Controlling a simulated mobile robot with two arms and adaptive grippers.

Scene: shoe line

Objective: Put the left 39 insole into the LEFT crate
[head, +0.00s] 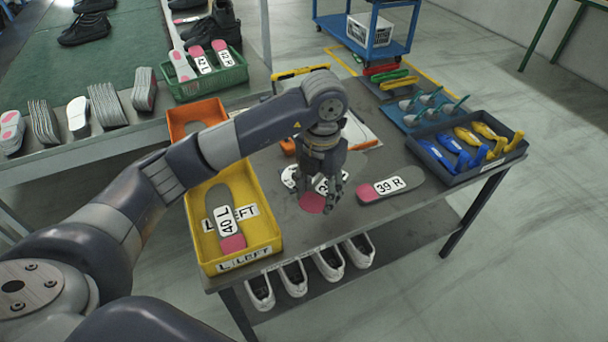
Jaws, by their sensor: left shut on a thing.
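My left gripper (331,204) is low over the middle of the table, shut on an insole (312,203) with a pink heel. The gripper covers much of this insole and its label, so I cannot read its full size and side. I cannot tell whether it still touches the table. The yellow LEFT crate (273,246) stands left of the gripper, with a grey insole marked 40 L (222,210) lying in it. An insole marked 39 R (390,186) lies on the table right of the gripper. My right gripper is not in view.
A dark tray (455,178) with blue and yellow tools is at the table's right. An orange bin (197,112) stands behind the yellow crate. White shoes (327,262) sit on the shelf below. A green basket (209,82) with insoles is on the neighbouring table.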

